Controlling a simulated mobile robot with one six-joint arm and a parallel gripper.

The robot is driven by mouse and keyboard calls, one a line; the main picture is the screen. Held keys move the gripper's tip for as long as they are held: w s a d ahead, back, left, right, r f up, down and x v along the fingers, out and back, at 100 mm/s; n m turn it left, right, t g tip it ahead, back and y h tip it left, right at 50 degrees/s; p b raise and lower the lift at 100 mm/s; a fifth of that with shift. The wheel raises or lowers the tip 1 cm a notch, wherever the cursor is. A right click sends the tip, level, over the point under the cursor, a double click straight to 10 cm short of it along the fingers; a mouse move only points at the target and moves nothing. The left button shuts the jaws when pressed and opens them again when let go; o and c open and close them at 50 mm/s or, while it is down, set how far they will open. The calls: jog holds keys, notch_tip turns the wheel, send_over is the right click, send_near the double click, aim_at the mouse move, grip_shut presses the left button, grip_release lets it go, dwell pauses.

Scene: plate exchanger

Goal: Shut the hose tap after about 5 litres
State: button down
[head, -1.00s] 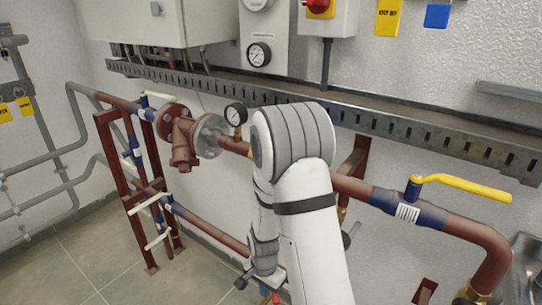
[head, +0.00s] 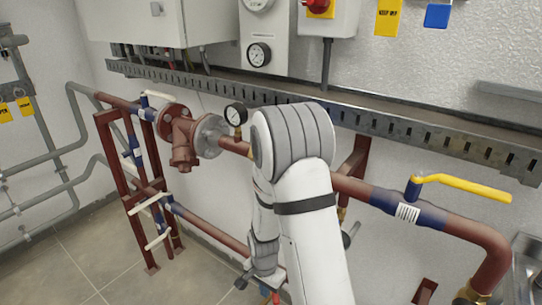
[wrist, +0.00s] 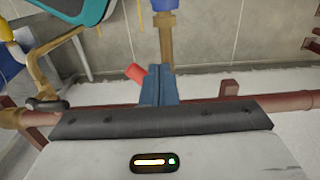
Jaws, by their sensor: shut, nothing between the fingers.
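In the wrist view my gripper (wrist: 158,75) is shut and empty, its blue-grey fingers together in front of the red-brown pipe (wrist: 100,116). A small red piece (wrist: 135,72) shows just left of the fingers; it may be the tap's handle, and I cannot tell whether they touch. A brass fitting (wrist: 166,40) with a blue part above it hangs just beyond the fingertips. I cannot tell for sure which part is the hose tap. In the head view my arm covers most of this spot. No water flow or litre reading can be made out.
A teal object (wrist: 75,12) and a brass branch (wrist: 42,72) are at the wrist view's upper left. In the head view a yellow-lever valve (head: 460,187) sits on the pipe at right, a slotted tray (head: 400,128) runs along the wall, and gauges (head: 236,114) stand behind my arm.

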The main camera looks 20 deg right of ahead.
jog(key=shift+f, duration=0.15)
notch_tip(320, 180, down, 2)
jog(key=shift+f+b, duration=0.1)
jog(key=shift+b, duration=0.9)
